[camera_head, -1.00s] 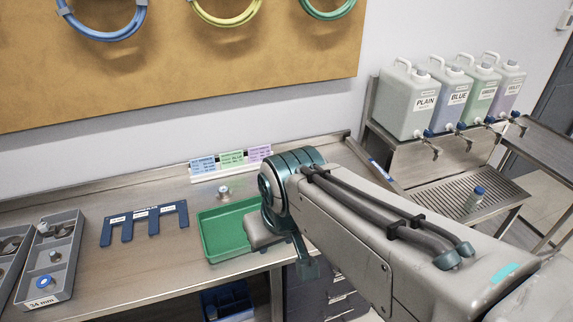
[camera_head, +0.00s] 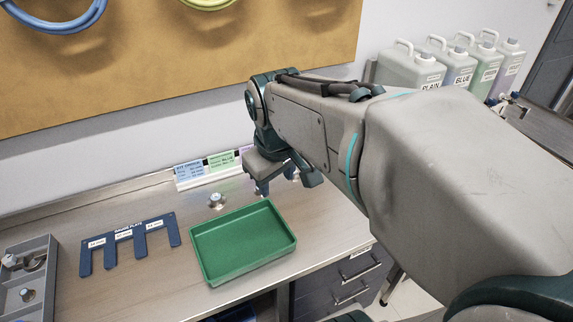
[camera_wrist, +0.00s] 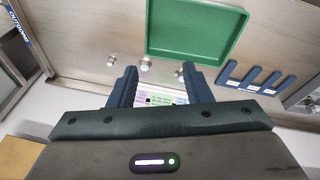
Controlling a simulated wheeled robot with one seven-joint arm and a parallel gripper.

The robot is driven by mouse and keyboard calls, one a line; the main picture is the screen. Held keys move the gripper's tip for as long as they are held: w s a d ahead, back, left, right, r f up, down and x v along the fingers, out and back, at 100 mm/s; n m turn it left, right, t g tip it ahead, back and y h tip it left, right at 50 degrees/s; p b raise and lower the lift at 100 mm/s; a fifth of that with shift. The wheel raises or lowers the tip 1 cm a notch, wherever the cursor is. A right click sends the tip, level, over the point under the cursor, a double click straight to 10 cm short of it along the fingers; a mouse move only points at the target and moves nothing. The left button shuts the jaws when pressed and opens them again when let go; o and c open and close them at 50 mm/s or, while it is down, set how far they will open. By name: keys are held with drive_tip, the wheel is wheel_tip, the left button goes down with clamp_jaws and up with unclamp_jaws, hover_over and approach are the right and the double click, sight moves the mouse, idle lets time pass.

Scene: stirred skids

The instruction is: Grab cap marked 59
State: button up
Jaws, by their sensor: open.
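No mark 59 can be read on any cap in these views. A small metal cap-like piece (camera_head: 216,201) stands on the bench behind the green tray; it seems to be the piece at the right fingertip in the wrist view (camera_wrist: 180,72). Two more small metal pieces show there, one between the fingers (camera_wrist: 146,65) and one further left (camera_wrist: 111,60). My gripper (camera_head: 262,188) hangs above the bench behind the tray, fingers pointing down. In the wrist view its fingers (camera_wrist: 159,68) are apart with nothing held.
The empty green tray (camera_head: 245,277) lies in front of my gripper. A blue slotted gauge plate (camera_head: 128,232) and a grey compartment bin (camera_head: 45,262) are on the left. Label cards (camera_head: 190,177) stand along the back. Jugs (camera_head: 410,68) stand at the right.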

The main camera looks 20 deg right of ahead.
drive_tip(key=w+d+f+n+g+b, duration=0.1)
drive_tip(key=w+d+n, duration=0.15)
drive_tip(key=w, duration=0.45)
drive_tip(key=n+g+b, duration=0.2)
drive_tip(key=n+b, duration=0.3)
drive_tip(key=n, duration=0.6)
hover_over(295, 173)
drive_tip(key=shift+y, duration=0.4)
drive_tip(key=f, duration=2.1)
drive_tip(key=shift+s+d+f, duration=0.15)
drive_tip(key=shift+s+f, duration=0.15)
drive_tip(key=shift+w+a+f+p, duration=0.1)
drive_tip(key=shift+f+p, duration=0.1)
drive_tip(key=shift+f, duration=0.7)
drive_tip(key=shift+w+a+f+p, duration=0.1)
drive_tip(key=shift+w+f+p, duration=0.05)
drive_tip(key=shift+f, duration=0.8)
drive_tip(key=shift+w+f+p, duration=0.1)
drive_tip(key=shift+f+p, duration=0.1)
drive_tip(key=shift+f, duration=0.7)
drive_tip(key=shift+c, duration=0.4)
clamp_jaws()
